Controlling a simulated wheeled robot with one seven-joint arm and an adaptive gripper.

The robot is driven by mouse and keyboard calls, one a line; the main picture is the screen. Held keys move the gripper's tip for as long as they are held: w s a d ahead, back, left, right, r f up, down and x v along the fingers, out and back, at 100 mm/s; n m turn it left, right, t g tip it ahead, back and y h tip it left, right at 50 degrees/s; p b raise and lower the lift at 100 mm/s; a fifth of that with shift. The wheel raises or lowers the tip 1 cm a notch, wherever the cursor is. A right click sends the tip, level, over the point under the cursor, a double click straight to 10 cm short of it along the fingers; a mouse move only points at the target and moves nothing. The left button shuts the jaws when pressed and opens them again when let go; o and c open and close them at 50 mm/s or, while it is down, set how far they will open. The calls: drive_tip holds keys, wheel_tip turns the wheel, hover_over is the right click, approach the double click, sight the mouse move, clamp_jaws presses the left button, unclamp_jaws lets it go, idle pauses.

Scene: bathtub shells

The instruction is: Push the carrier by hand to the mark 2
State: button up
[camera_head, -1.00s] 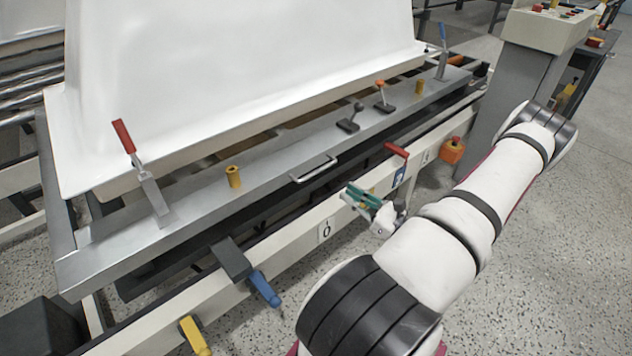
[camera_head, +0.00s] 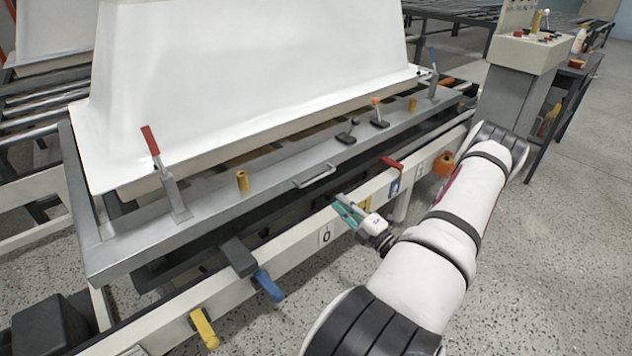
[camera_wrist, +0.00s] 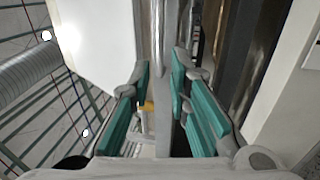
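The carrier (camera_head: 120,248) is a grey metal frame bearing a large white bathtub shell (camera_head: 250,75). A thin metal handle (camera_head: 316,178) stands out from its front face. My gripper (camera_head: 345,207), with green finger pads, is in front of and below the handle, apart from it in the head view. In the wrist view my gripper (camera_wrist: 160,100) is open with a clear gap between the pads. A light metal bar (camera_wrist: 158,40) shows through that gap; I cannot tell if it is the handle. A mark plate reading 0 (camera_head: 326,236) is on the cream rail. A plate farther right (camera_head: 420,168) is unreadable.
A red lever (camera_head: 392,163) and a blue sign (camera_head: 394,187) are on the rail right of my gripper. Blue (camera_head: 268,286) and yellow (camera_head: 204,328) handles stick out at lower left. A control console (camera_head: 525,70) stands at the back right. Speckled floor in front is clear.

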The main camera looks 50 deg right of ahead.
sight(316, 179)
drive_tip(key=b+x, duration=0.2)
drive_tip(key=x, duration=1)
drive_tip(key=shift+w+b, duration=0.2)
drive_tip(key=shift+b, duration=0.2)
clamp_jaws()
